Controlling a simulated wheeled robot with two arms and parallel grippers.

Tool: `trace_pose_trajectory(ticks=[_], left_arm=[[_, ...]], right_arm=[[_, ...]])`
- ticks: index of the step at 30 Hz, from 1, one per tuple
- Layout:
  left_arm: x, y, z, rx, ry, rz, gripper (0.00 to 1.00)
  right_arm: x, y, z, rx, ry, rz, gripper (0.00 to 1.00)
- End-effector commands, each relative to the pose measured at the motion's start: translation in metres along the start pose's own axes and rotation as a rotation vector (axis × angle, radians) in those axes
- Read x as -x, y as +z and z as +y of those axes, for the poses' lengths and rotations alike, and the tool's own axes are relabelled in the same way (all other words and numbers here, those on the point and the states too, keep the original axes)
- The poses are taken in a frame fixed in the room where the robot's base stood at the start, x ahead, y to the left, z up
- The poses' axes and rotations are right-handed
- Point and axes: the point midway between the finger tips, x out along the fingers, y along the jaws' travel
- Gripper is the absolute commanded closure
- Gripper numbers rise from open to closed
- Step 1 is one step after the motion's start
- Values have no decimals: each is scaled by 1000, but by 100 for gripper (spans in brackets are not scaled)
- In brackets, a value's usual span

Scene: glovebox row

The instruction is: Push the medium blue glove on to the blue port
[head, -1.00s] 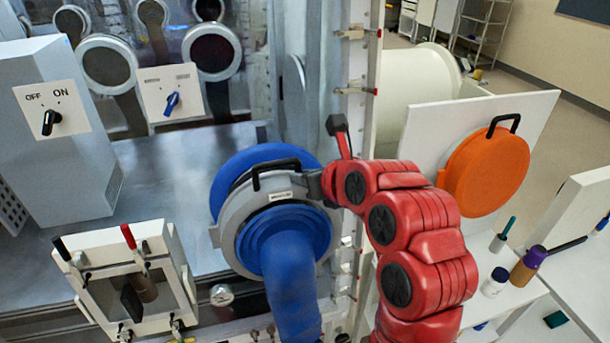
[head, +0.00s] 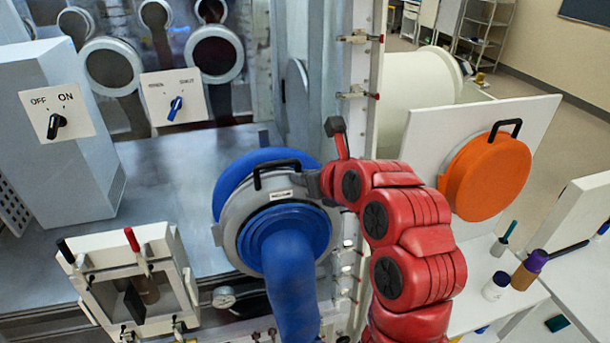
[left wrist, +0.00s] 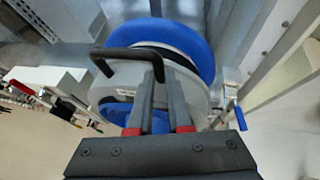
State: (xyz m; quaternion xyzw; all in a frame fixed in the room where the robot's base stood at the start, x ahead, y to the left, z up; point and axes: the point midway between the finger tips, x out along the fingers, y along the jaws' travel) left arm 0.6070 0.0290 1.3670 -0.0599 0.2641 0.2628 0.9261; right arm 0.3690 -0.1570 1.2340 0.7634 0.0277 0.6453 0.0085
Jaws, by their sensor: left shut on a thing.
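The medium blue glove (head: 285,252) hangs from its grey ring, which has a black handle and a small label. The ring is in front of the blue port (head: 232,178), whose rim shows at the upper left; it also shows in the left wrist view (left wrist: 172,32). The ring looks slightly offset to the lower right of the port. I cannot tell if they touch. My left gripper (head: 326,184), on the red arm, is shut on the right edge of the ring. In the left wrist view its fingers (left wrist: 150,108) lie against the ring. My right gripper is not in view.
An orange round cover (head: 487,178) on a white panel stands at the right. A white framed box (head: 130,282) is at the lower left. A box with an OFF/ON switch (head: 57,122) stands at the left. Bottles (head: 528,270) stand on the right shelf.

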Motion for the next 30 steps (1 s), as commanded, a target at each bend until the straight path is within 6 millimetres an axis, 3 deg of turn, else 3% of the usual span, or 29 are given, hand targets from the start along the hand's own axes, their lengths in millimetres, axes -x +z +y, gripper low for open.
trace_pose_trajectory(ticks=[30], left_arm=[[-13,7,-2,1,2,-2,100]], right_arm=[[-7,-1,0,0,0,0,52]])
